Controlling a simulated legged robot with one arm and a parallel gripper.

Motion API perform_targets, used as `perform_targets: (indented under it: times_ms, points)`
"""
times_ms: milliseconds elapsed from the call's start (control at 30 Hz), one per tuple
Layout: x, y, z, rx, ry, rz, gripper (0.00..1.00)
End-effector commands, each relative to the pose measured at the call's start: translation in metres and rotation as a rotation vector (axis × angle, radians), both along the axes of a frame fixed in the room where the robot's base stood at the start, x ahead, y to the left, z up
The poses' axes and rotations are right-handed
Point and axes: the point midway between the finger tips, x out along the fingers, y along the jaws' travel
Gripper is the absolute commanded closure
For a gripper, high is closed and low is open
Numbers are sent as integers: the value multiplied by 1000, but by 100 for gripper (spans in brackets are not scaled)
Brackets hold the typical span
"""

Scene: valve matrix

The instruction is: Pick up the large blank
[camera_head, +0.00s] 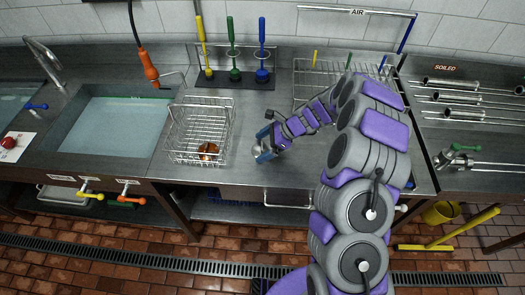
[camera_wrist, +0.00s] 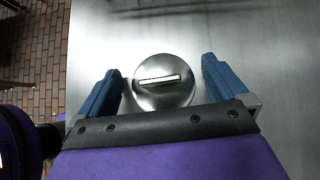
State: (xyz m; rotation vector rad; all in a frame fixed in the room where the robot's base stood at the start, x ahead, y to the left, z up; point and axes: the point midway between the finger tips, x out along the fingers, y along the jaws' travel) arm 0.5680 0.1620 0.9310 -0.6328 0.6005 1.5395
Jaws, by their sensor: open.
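A round metal blank (camera_wrist: 160,82) with a raised bar handle (camera_wrist: 158,80) lies on the steel counter, seen in the wrist view. I take it to be the large blank. My gripper (camera_wrist: 162,88) is open, with one blue finger on each side of the blank. The bar lies between the fingers, and gaps show on both sides. In the head view my gripper (camera_head: 264,146) is low over the counter, right of the wire basket. The blank is hidden or too small to make out there.
A wire basket (camera_head: 200,128) holding an orange-brown part (camera_head: 208,150) stands just left of my gripper. A water-filled sink (camera_head: 115,125) is further left. A brush rack (camera_head: 235,80) and a wire drying rack (camera_head: 330,85) stand behind. Steel valve parts (camera_head: 465,100) lie at right.

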Motion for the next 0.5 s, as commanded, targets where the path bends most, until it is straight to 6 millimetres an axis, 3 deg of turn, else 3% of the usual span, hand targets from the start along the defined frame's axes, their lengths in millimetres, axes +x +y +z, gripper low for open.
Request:
perform_targets:
  times_ms: [200,500]
  points:
    - [0,2,-1,-1,0,0,0]
    - [0,2,-1,-2,1,1,29]
